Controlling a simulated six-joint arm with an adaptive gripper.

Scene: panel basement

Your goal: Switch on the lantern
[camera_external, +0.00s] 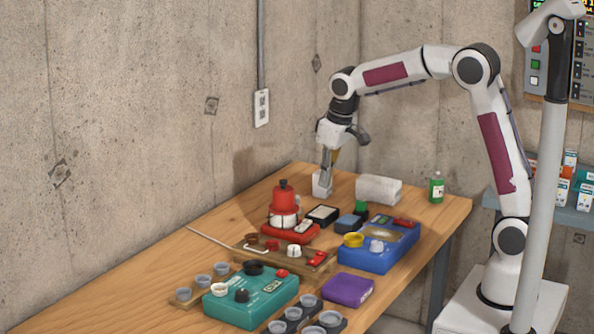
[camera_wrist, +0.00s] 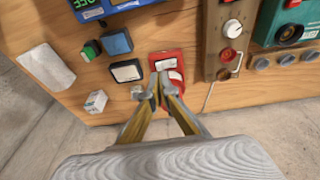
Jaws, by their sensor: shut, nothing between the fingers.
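The lantern (camera_external: 284,203) is red with a pale glass middle and a dark knob on top. It stands upright on a red base (camera_external: 302,230) with a pale panel, toward the back of the wooden table. In the wrist view the red base (camera_wrist: 166,58) shows just beyond my fingertips, and the fingers partly hide the lantern. My gripper (camera_external: 327,168) points down above the table, to the right of the lantern and apart from it in the external view. In the wrist view my gripper (camera_wrist: 161,87) has its fingertips together with nothing held.
A small white block (camera_external: 322,184) is close below my gripper. A larger white block (camera_external: 378,189), black-framed box (camera_external: 323,215), blue box (camera_external: 380,254), teal box (camera_external: 250,299) and wooden board (camera_external: 285,260) crowd the table. The concrete wall is behind; the table's left part is clear.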

